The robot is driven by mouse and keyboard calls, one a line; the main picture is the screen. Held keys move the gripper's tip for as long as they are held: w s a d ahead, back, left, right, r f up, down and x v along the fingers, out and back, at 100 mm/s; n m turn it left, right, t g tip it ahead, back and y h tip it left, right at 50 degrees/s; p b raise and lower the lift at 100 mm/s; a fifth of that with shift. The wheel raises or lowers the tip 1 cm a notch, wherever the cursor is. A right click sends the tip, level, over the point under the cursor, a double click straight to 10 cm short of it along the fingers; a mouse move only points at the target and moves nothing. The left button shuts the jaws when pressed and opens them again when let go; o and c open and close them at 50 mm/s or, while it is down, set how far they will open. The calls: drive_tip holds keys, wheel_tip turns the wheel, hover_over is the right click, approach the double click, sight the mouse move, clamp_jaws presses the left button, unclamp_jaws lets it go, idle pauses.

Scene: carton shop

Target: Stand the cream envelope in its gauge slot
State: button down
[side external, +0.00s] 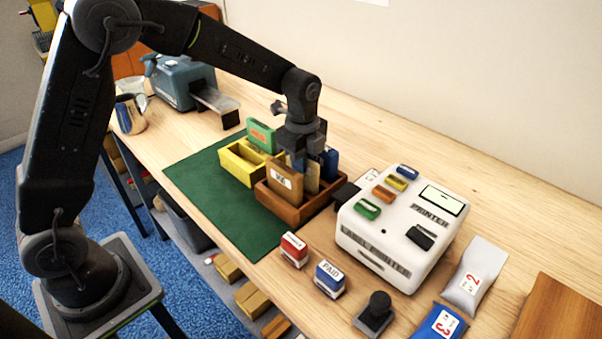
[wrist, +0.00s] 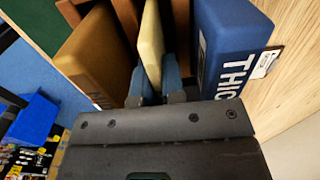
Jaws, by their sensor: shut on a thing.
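The cream envelope (wrist: 153,40) stands upright between the blue-grey fingertips of my gripper (wrist: 153,84), which is shut on it. In the side view the cream envelope (side external: 312,178) is in or just over the middle of the red-brown wooden gauge rack (side external: 285,212), below my gripper (side external: 300,158). In the wrist view it lies between two wooden dividers (wrist: 126,16). Its lower edge is hidden, so I cannot tell how deep it sits. A brown envelope (side external: 285,183) stands on one side and a blue one (side external: 330,160), marked THICK in the wrist view, on the other.
A white printer (side external: 400,228) is right of the gauge rack.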

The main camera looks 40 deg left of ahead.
drive_tip(key=shift+r, duration=2.4)
drive_tip(key=shift+r, duration=0.25)
wheel_tip(320, 180, up, 7)
drive_tip(key=w+a, duration=0.3)
drive_tip(key=a, duration=0.5)
drive_tip(key=w+a, duration=0.3)
drive_tip(key=a, duration=0.5)
wheel_tip(320, 180, down, 7)
drive_tip(key=shift+f, duration=0.5)
